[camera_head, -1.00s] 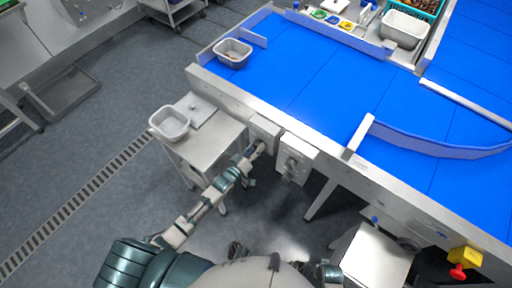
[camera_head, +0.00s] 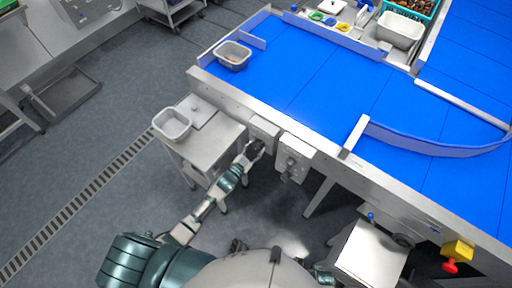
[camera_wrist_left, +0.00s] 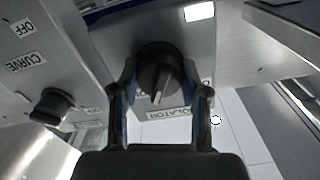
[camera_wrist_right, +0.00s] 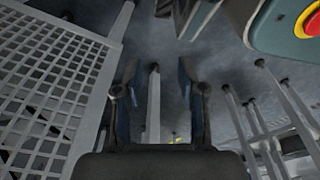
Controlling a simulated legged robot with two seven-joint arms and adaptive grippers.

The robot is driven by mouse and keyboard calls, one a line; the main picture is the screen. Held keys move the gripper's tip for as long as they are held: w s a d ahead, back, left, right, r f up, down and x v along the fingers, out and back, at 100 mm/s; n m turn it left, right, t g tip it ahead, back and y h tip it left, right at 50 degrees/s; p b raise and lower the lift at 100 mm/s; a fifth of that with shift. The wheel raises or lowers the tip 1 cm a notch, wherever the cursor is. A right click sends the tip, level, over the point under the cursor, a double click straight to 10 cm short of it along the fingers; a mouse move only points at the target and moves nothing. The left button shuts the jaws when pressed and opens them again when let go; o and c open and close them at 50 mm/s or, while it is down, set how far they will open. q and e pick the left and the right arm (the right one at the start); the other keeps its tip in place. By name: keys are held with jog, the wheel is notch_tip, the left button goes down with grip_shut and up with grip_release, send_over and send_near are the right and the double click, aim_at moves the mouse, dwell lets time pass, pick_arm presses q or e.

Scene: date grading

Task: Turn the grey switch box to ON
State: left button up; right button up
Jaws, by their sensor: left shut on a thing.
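The grey switch box (camera_head: 264,129) hangs on the near side of the conveyor frame; its face also shows in the left wrist view (camera_wrist_left: 205,48). It bears a black rotary knob (camera_wrist_left: 158,75) with a pale pointer line and a partly hidden label ending in "OLATOR". My left gripper (camera_head: 256,147) is at this box, its fingers shut on the two sides of the knob in the left wrist view (camera_wrist_left: 160,88). The ON and OFF marks around this knob are not readable. My right gripper (camera_wrist_right: 158,75) is open and empty, low over the floor.
A second, paler box (camera_head: 294,157) sits just right, with a black knob (camera_wrist_left: 52,105) and "OFF" and "CURVE" labels. A steel side table (camera_head: 212,150) with a grey tub (camera_head: 172,124) stands left. A blue conveyor (camera_head: 320,75) lies above. A white grid panel (camera_wrist_right: 50,75) flanks my right gripper.

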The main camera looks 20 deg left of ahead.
pick_arm(q)
jog(key=shift+m, duration=1.7)
jog(key=shift+f, duration=0.1)
jog(key=o, duration=1.1)
jog(key=shift+s, duration=0.1)
jog(key=shift+o, duration=0.2)
jog(key=v, duration=1.2)
jog(key=s+a+f+n+g+y, duration=0.2)
jog(key=s+f+n+g+y, duration=0.15)
jog(key=f, duration=0.85)
jog(key=s+f+n+g+y, duration=0.1)
jog(key=s+f+n+g, duration=0.1)
jog(key=s+f+g, duration=0.4)
jog(key=s+f+n+g+y, duration=0.1)
jog(key=s+f+n+g, duration=0.2)
jog(key=s+f, duration=0.9)
jog(key=s+g, duration=0.2)
jog(key=s, duration=0.4)
jog(key=shift+d+f+g, duration=0.25)
jog(key=shift+d+g, duration=0.1)
